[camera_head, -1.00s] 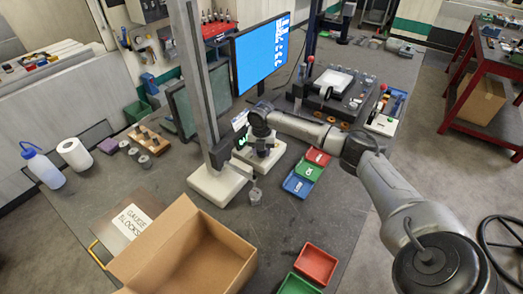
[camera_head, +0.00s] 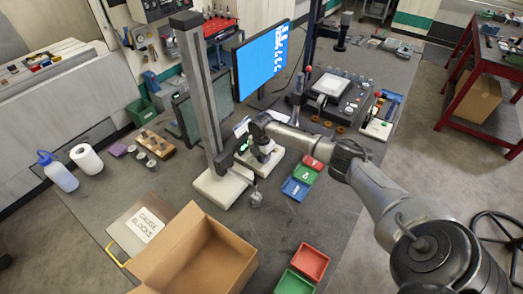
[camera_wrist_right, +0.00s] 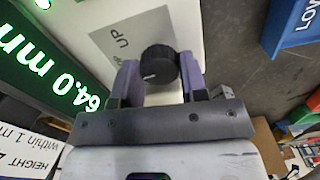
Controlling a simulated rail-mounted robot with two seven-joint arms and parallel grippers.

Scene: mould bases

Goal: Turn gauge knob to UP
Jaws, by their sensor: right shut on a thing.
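The height gauge stands on the bench, with a tall grey column (camera_head: 199,95) and a white base (camera_head: 222,186). Its green lit display (camera_wrist_right: 55,65) reads 64.0 mm in the right wrist view. A round black knob (camera_wrist_right: 160,66) with a white pointer mark sits beside a grey plate (camera_wrist_right: 125,40) lettered UP. The pointer mark lies toward the lower left of the knob, not toward the lettering. My right gripper (camera_wrist_right: 158,72) has its purple fingers on either side of the knob and is shut on it. In the head view it reaches down beside the gauge, largely hidden. My left gripper is not seen.
Red, green and blue bins (camera_head: 296,189) stand right of the gauge. A monitor (camera_head: 262,58) stands behind. Bare bench lies between the base and the front bins.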

